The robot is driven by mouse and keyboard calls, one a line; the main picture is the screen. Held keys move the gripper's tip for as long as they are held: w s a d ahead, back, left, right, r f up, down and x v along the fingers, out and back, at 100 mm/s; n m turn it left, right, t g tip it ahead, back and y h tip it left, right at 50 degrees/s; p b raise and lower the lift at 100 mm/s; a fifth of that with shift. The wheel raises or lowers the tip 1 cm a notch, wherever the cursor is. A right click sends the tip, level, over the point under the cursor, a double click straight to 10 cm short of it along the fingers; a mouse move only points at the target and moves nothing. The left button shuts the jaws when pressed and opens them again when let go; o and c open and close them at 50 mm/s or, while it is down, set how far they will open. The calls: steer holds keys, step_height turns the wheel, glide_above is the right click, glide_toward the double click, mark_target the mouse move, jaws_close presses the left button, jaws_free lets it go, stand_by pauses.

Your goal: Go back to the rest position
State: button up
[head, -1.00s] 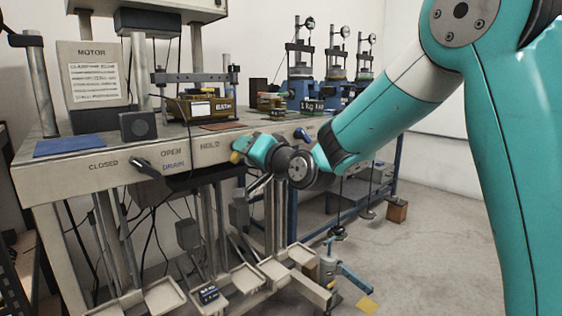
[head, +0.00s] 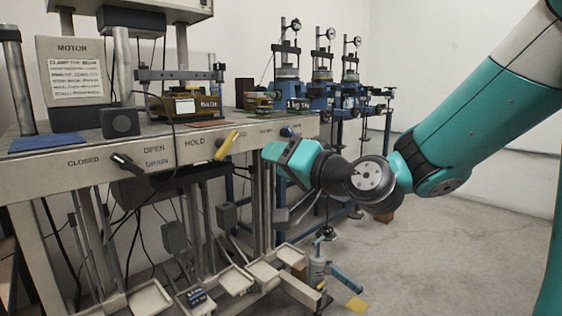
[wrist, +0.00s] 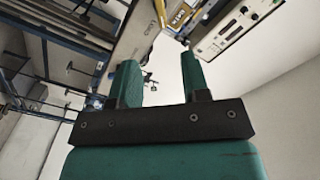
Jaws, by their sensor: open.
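My gripper (head: 280,152) is in front of the bench in the head view, turned toward its front panel and apart from the yellow lever. In the wrist view my gripper (wrist: 158,75) shows two teal fingers spread apart with nothing between them. The yellow lever handle (head: 227,145) sticks out from the front panel by the HOLD label, left of my gripper. A black lever (head: 127,163) sits on the panel between the CLOSED and OPEN labels.
The bench (head: 60,185) carries a motor box (head: 72,70) and a brass-coloured instrument (head: 192,105). Blue test stands (head: 290,92) stand behind. Weight trays (head: 235,280) hang low under the bench. The floor at right is open.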

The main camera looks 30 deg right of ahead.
steer(key=s+a+f+n+g+y, duration=0.2)
steer(key=s+a+f+n+g, duration=0.8)
steer(key=s+a+g, duration=0.3)
steer(key=s+d+f+n+g+h, duration=0.2)
steer(key=s+d+g+h, duration=0.15)
steer(key=s, duration=0.55)
step_height(320, 180, up, 32)
steer(key=p, duration=3.2)
steer(key=shift+s+n+g, duration=0.3)
steer(key=shift+s+g, duration=0.05)
steer(key=shift+s, duration=0.1)
